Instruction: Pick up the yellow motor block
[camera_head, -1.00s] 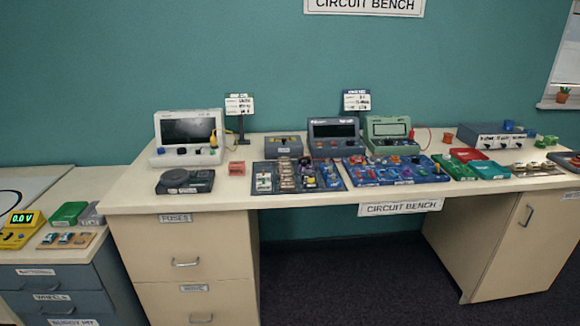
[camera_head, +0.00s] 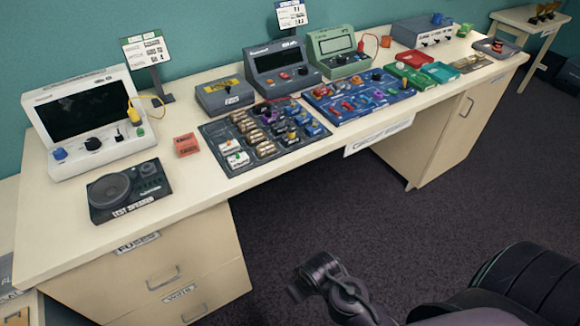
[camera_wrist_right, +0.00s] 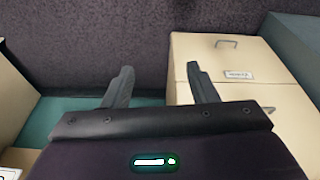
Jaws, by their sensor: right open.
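I cannot pick out a yellow motor block for certain in either view. Small coloured parts sit in the dark compartment tray (camera_head: 215,131) and the blue tray (camera_head: 335,118) on the bench, too small to tell apart. In the right wrist view my right gripper (camera_wrist_right: 158,72) is open and empty, its two dark fingers apart above the floor, away from the bench top. In the head view dark arm parts of mine show at the lower right. My left gripper is not in view.
The bench (camera_head: 100,235) holds a white oscilloscope (camera_head: 95,125), a black test speaker (camera_head: 128,190), a red block (camera_head: 187,145), grey and green instruments, and red and green trays. Drawers (camera_head: 165,275) are below. Dark floor (camera_head: 300,215) is open in front. A small table (camera_head: 520,18) stands far right.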

